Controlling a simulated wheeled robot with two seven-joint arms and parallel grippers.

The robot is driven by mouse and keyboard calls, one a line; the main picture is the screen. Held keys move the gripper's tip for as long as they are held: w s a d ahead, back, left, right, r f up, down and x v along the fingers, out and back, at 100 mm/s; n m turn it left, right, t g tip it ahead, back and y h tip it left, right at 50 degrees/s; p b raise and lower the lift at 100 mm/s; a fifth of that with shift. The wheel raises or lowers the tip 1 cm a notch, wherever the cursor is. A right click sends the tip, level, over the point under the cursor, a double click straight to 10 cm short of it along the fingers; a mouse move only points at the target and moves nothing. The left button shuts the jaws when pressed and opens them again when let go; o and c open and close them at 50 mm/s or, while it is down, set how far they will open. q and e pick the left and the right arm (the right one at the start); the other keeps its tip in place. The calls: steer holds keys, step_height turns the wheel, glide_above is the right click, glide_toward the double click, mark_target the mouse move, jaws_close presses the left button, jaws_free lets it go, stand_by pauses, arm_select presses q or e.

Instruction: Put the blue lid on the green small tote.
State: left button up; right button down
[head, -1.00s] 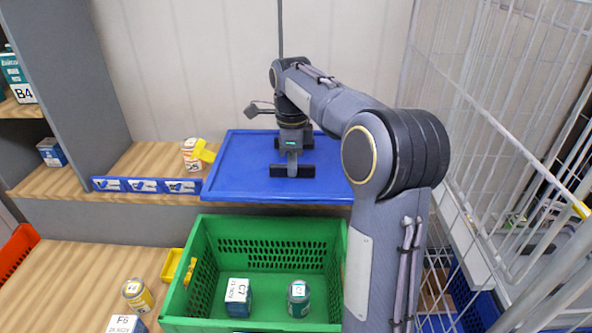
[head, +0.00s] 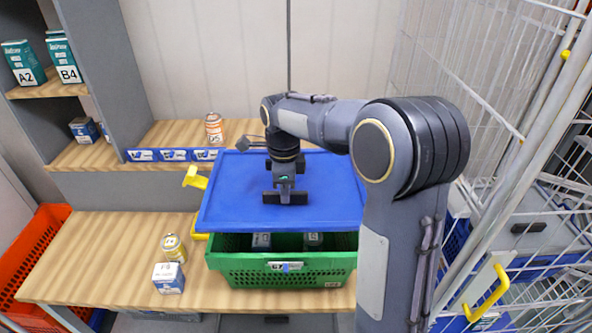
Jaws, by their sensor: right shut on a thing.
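My right gripper (head: 285,197) is shut on the blue lid (head: 238,208), gripping it near the middle of its top. The lid is roughly level and hangs over the back part of the green small tote (head: 243,268). A gap shows between the lid's front edge and the tote's front rim, so the lid is not seated there. Through the gap, parts of items (head: 314,240) inside the tote show. The lid hides the tote's back wall and most of its opening. My left gripper is not in view.
A can (head: 214,128) stands on the shelf behind. An orange tote (head: 38,262) is at far left. A white wire cage (head: 500,150) closes off the right side.

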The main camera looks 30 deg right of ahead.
steer(key=shift+s+a+f, duration=0.2)
steer(key=shift+s+a, duration=0.05)
steer(key=shift+f, duration=0.2)
steer(key=shift+d+f+b, duration=0.15)
steer(key=shift+f+b, duration=0.3)
steer(key=shift+b, duration=0.05)
step_height(320, 180, down, 2)
steer(key=b, duration=0.2)
steer(key=shift+f+b, duration=0.1)
steer(key=shift+b, duration=0.2)
steer(key=shift+f+b, duration=1.15)
steer(key=shift+f, duration=1.05)
steer(key=shift+f, duration=0.3)
steer(key=c, duration=1.3)
jaws_free()
